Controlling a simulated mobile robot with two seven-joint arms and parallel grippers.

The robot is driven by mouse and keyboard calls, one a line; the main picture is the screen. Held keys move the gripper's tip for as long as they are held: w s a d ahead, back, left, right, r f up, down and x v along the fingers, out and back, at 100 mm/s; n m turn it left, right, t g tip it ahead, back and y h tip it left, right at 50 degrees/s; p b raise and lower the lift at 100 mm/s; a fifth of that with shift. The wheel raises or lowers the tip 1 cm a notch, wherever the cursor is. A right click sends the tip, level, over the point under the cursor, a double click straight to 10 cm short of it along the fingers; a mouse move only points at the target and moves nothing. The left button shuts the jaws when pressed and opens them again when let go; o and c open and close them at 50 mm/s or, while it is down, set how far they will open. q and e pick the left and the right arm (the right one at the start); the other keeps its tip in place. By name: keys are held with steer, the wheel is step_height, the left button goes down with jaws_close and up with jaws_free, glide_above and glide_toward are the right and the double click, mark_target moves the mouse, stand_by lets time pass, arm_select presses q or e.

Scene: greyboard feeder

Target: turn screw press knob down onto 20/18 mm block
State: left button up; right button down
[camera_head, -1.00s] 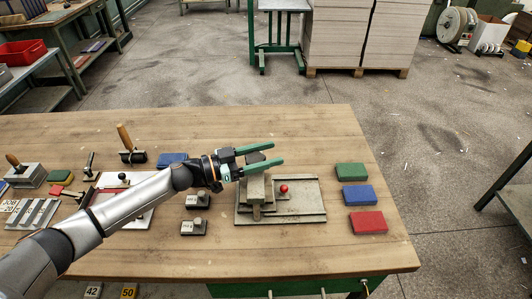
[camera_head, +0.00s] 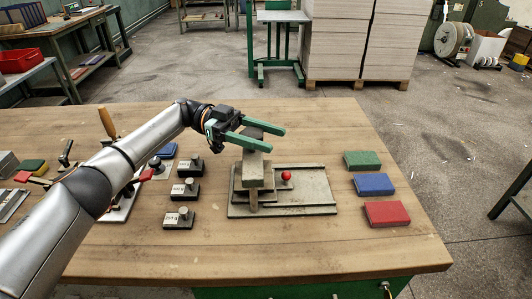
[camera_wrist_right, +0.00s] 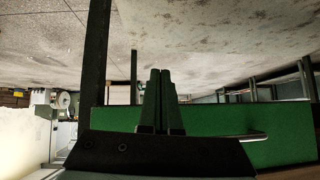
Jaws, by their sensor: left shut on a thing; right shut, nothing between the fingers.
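The screw press (camera_head: 255,173) is a grey block-shaped tool on a flat grey base plate (camera_head: 318,208), with a red ball (camera_head: 286,175) beside its body. A dark knob (camera_head: 252,132) sits at its top. My left gripper (camera_head: 277,139) reaches across from the left, its green fingers shut around the knob. Grey layers show under the press body; I cannot tell whether one is the 20/18 mm block. My right gripper (camera_wrist_right: 160,98) is shut and empty in the right wrist view; it is not in the head view.
Several small knobbed blocks with white labels (camera_head: 185,190) stand left of the press, labels too small to read. Green (camera_head: 362,160), blue (camera_head: 374,184) and red (camera_head: 387,213) blocks lie to the right. The table front is clear. A green surface (camera_wrist_right: 210,130) is behind the right gripper.

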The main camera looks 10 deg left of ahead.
arm_select(q)
steer(key=shift+s+m+g+y+b, duration=0.2)
steer(key=shift+m+g+y+b, duration=0.2)
steer(key=shift+m+g+b, duration=0.75)
steer(key=shift+n+g+b, duration=0.25)
steer(key=shift+b, duration=0.3)
steer(key=o, duration=1)
steer(key=shift+c, duration=0.2)
steer(key=o, duration=0.4)
steer(key=shift+a, duration=0.1)
